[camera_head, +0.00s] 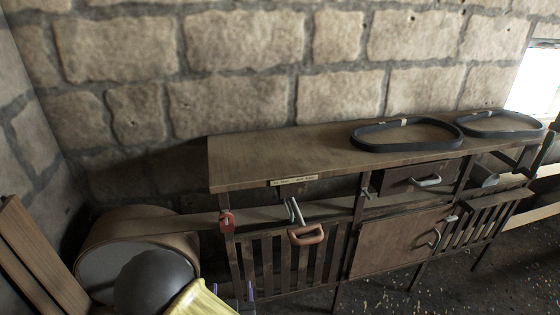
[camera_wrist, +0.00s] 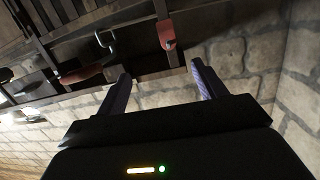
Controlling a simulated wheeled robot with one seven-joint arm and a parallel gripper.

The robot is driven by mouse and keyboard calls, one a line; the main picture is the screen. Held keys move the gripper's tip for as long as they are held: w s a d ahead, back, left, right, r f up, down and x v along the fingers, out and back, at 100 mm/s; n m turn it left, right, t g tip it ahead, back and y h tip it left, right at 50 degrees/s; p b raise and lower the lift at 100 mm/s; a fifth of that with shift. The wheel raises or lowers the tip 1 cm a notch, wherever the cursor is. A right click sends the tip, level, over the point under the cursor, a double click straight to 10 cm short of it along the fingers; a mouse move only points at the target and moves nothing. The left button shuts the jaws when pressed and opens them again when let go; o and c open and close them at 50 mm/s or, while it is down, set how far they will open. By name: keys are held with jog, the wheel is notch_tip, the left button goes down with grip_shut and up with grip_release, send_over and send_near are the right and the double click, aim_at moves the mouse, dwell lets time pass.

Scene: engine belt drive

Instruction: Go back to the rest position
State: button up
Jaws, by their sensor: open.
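My gripper (camera_wrist: 160,84) is open in the wrist view, with its two purple fingers apart and nothing between them. In the head view only its purple fingertips (camera_head: 244,291) show at the bottom, in front of the slatted left end of the wooden bench (camera_head: 270,160). A red padlock-like piece (camera_head: 227,221) hangs at the bench's left front corner. It also shows in the wrist view, beyond the fingers (camera_wrist: 166,34). My gripper is apart from it. The rest of my gripper is hidden or out of frame in the head view.
Two black belts, one nearer (camera_head: 407,146) and one farther right (camera_head: 500,131), lie on the bench top. Below are a drawer (camera_head: 400,180), a closed door (camera_head: 395,243) and a brown handle (camera_head: 307,235). A large round drum (camera_head: 130,235) stands left. A stone wall (camera_head: 240,95) is behind.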

jog(key=w+d+r+m+g+h, duration=0.2)
jog(key=w+d+r+m+g, duration=0.15)
jog(key=d+g, duration=0.55)
jog(key=s+d+r+g, duration=0.1)
jog(key=s+d+r, duration=0.2)
jog(key=d, duration=0.3)
jog(key=s+d+r+n+g+p, duration=0.1)
jog(key=s+d+r, duration=0.2)
jog(key=d, duration=0.3)
jog(key=s+d+r+n+g, duration=0.1)
jog(key=s+d+r+g, duration=0.1)
jog(key=s+d, duration=0.3)
jog(key=shift+d+r+h, duration=0.3)
jog(key=shift+d+r, duration=0.45)
jog(key=shift+d, duration=0.15)
